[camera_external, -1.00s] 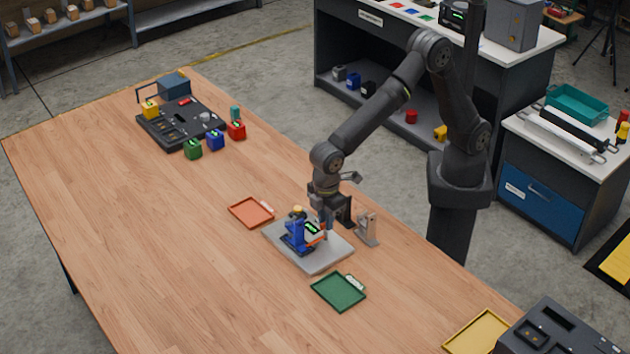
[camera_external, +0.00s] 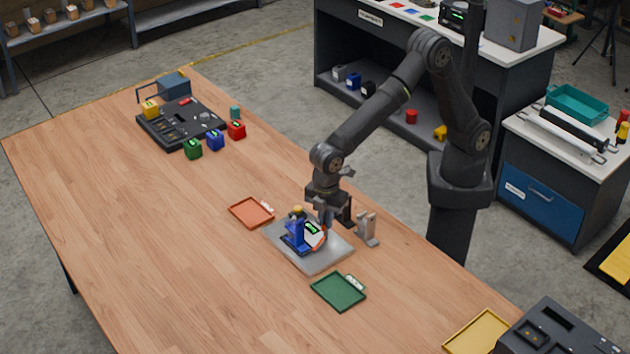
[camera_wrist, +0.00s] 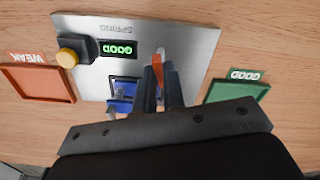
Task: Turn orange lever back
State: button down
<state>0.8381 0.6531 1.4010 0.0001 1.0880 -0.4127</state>
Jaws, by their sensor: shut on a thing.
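The orange lever (camera_wrist: 158,70) stands between my gripper's two dark fingers in the wrist view. A small part of the lever (camera_external: 320,243) shows beside the blue fixture (camera_external: 294,236) on the grey plate (camera_external: 320,262) in the external view. My gripper (camera_wrist: 162,84) is shut on the lever, low over the plate's right part. The fingers hide part of the lever and fixture. A small display (camera_wrist: 118,48) reads GOOD in green. A yellow knob (camera_wrist: 67,57) on a dark block sits beside it.
An orange tray (camera_external: 251,212) labelled WEAK and a green tray (camera_external: 338,291) labelled GOOD flank the plate. A grey metal bracket (camera_external: 367,229) stands close to my gripper. Green, blue and red blocks sit farther back by a black board (camera_external: 172,141). The left table area is clear.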

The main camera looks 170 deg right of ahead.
jog(key=n, duration=1.3)
jog(key=shift+r+n, duration=0.1)
jog(key=shift+n, duration=0.2)
dwell(0.3)
jog(key=c, duration=1.5)
grip_release()
notch_tip(320, 180, up, 17)
jog(key=shift+r, duration=0.2)
jog(key=shift+f, duration=0.15)
